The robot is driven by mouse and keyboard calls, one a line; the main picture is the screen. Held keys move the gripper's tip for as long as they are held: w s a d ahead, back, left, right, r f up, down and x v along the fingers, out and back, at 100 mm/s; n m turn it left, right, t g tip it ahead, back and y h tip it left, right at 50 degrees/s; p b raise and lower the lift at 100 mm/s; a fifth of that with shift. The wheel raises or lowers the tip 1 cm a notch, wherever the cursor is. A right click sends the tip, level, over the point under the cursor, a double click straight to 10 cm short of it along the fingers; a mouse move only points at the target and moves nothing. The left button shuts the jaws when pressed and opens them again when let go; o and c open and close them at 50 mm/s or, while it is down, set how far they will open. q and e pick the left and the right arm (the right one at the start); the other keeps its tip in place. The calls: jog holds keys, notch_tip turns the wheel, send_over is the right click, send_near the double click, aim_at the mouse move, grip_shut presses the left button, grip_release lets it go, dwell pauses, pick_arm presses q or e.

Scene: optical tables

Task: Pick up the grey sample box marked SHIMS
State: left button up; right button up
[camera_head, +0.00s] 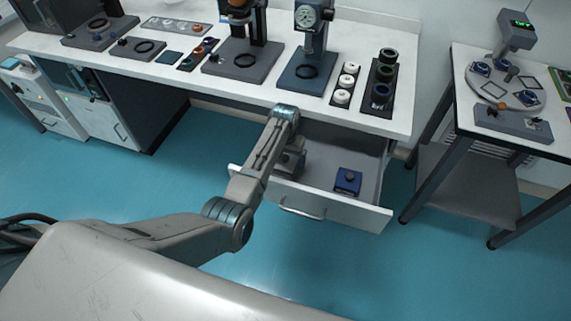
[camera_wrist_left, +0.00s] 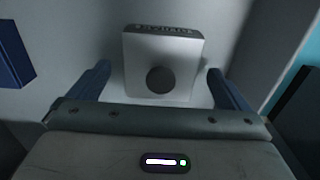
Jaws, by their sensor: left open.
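The grey sample box (camera_wrist_left: 162,62) shows in the left wrist view, with a round dark knob on its top and dark lettering along its far edge, too dim to read surely. My left gripper (camera_wrist_left: 158,82) is open, its two blue fingers apart on either side of the box's near part; I cannot tell whether they touch it. In the head view my left gripper (camera_head: 290,162) reaches down into the open drawer (camera_head: 325,205) and hides the grey box. My right gripper is not in view.
A blue box (camera_head: 348,180) with a dark knob stands in the drawer to the right; it also shows at the wrist view's left edge (camera_wrist_left: 14,55). The drawer walls are close around the gripper. The worktop (camera_head: 300,98) overhangs the drawer's back and holds several instruments.

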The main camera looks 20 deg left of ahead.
pick_arm(q)
jog(key=shift+f, duration=0.45)
jog(key=shift+c, duration=0.5)
jog(key=c, duration=1.1)
jog(key=shift+r, duration=0.1)
jog(key=shift+c, duration=0.2)
